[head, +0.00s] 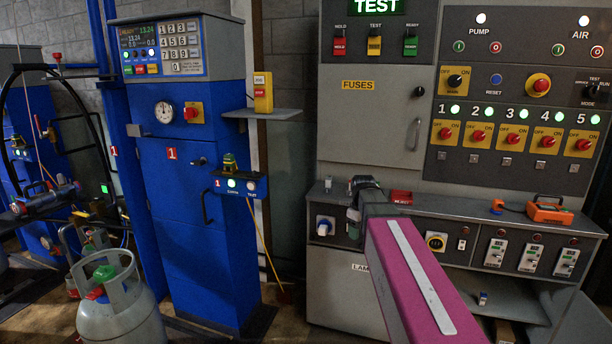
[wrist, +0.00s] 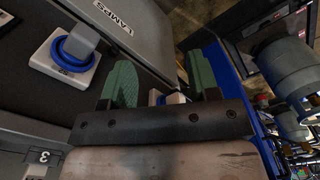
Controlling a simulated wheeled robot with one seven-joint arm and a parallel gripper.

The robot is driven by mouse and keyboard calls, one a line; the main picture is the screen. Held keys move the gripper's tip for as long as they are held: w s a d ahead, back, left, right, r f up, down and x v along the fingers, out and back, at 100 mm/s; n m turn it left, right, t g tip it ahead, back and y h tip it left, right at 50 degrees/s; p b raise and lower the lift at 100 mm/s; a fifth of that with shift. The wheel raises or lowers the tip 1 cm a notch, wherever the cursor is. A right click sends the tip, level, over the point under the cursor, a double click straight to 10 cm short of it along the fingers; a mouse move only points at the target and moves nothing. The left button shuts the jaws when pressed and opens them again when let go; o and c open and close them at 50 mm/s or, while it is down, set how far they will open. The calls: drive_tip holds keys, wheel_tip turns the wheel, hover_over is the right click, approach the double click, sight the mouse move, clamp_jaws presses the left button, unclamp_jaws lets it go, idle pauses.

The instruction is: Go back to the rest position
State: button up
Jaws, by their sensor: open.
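My gripper (head: 352,222) is at the end of my pink arm, in front of the grey test cabinet's (head: 345,284) lower control strip. In the wrist view its two green fingers (wrist: 163,84) stand apart, so it is open. No object is held between the fingers. A small white and blue fitting (wrist: 172,98) shows in the gap beyond them, and I cannot tell its distance. A white socket with a blue ring (wrist: 72,50) is beside the fingers in the wrist view; a white socket (head: 325,226) is left of my gripper in the head view.
An orange device (head: 549,213) lies on the cabinet's ledge at right. A grey gas cylinder (head: 122,312) is at lower left. Some floor shows between the cabinets.

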drive_tip(key=s+f+m, duration=0.8)
drive_tip(key=s+f, duration=0.6)
drive_tip(key=f, duration=0.4)
drive_tip(key=shift+s+f, duration=0.25)
drive_tip(key=shift+s, duration=0.1)
